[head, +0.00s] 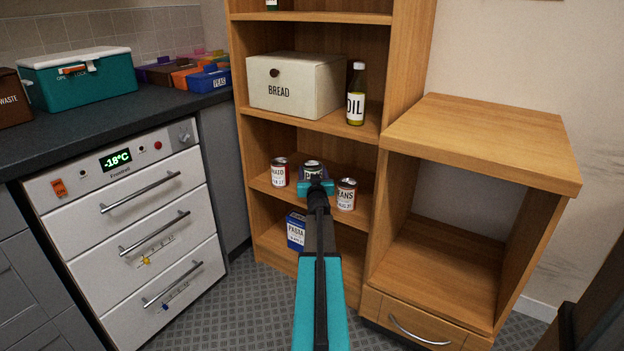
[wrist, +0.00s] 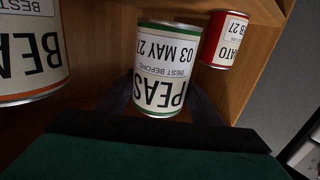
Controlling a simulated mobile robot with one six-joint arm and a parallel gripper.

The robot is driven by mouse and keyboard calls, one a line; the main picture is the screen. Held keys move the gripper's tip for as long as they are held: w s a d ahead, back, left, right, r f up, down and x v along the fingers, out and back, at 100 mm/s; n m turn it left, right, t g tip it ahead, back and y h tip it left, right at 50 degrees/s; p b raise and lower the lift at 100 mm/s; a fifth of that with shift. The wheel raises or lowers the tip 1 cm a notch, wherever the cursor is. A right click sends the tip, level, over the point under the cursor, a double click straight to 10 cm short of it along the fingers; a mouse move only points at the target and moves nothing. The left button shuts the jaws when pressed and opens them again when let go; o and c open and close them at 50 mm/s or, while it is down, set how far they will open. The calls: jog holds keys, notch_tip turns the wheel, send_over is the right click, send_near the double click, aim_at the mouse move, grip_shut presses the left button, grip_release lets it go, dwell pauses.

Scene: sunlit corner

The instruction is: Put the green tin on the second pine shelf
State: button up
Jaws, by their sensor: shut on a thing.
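The green tin (head: 312,168), labelled PEAS, is between the jaws of my gripper (head: 316,184), inside the pine unit at the level of its second shelf from the bottom (head: 262,182). In the wrist view the tin (wrist: 166,68) shows green rims and a cream label, upside down in the picture. The dark fingers of my gripper (wrist: 166,103) are shut on its two sides. My gripper hides the tin's lower part in the head view, so I cannot tell whether its base touches the shelf.
A red-labelled tomato tin (head: 280,172) stands left of the green tin and a BEANS tin (head: 346,194) stands right, both close. A shelf with a bread bin (head: 295,84) and oil bottle (head: 356,95) is above. A blue pasta box (head: 296,230) is below.

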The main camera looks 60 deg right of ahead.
jog(key=shift+b+x, duration=0.3)
jog(key=shift+x, duration=1.3)
jog(key=shift+a, duration=0.1)
jog(key=shift+f, duration=0.1)
jog(key=shift+f+b, duration=1.3)
jog(key=shift+f, duration=0.45)
jog(key=shift+f, duration=0.25)
jog(key=o, duration=1.4)
jog(key=shift+f, duration=0.1)
jog(key=shift+o, duration=0.2)
jog(key=shift+a+r, duration=0.1)
jog(key=shift+r, duration=0.3)
jog(key=p+v, duration=0.2)
jog(key=v, duration=1)
